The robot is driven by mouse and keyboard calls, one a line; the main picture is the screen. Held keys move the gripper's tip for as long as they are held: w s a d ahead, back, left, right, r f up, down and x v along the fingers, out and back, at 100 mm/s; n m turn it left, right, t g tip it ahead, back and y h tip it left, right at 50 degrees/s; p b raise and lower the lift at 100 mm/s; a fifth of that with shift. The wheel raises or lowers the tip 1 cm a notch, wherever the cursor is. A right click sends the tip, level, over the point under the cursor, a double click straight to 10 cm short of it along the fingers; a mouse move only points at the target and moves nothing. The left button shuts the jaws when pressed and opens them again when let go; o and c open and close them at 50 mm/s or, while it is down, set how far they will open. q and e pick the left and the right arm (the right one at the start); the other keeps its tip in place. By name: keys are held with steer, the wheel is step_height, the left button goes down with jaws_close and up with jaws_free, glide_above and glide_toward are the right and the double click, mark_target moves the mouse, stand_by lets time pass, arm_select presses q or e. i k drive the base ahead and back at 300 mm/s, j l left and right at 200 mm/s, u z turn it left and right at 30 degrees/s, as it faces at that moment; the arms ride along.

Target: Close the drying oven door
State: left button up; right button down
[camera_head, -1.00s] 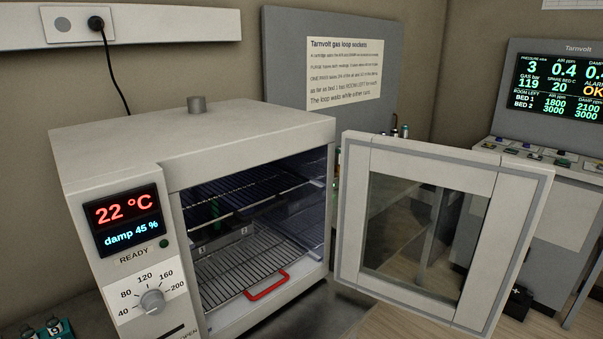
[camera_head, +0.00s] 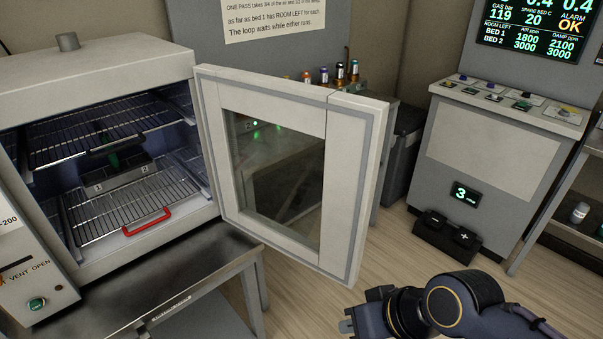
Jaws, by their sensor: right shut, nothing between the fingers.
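The drying oven (camera_head: 120,62) stands at the left with its front open. Its door (camera_head: 347,185), a pale frame around a dark glass window, stands wide open, hinged at the oven's right side and reaching out to the right. My right gripper (camera_head: 348,325) is at the bottom edge, below and in front of the door's lower free corner. It is shut, and appears empty and apart from the door. Its tips are partly cut off by the picture edge. My left gripper is not in view.
Wire racks and a red handle (camera_head: 147,223) show inside the oven. A dark bench (camera_head: 180,275) lies under it. Several small vials (camera_head: 323,77) stand behind the door. A grey console (camera_head: 490,140) stands at the right, with a shelf beyond.

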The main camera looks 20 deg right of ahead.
mark_target(353, 127)
steer(key=l+u, duration=0.35)
steer(key=l, duration=0.2)
steer(key=l+u, duration=0.35)
steer(key=l, duration=0.25)
steer(key=l+u, duration=0.3)
steer(key=l, duration=0.3)
steer(key=k+l+u, duration=0.15)
steer(key=l+u, duration=0.2)
steer(key=l, duration=0.15)
steer(key=l+u, duration=0.15)
steer(key=l, duration=0.35)
steer(key=k+l+u, duration=0.15)
steer(key=l, duration=0.3)
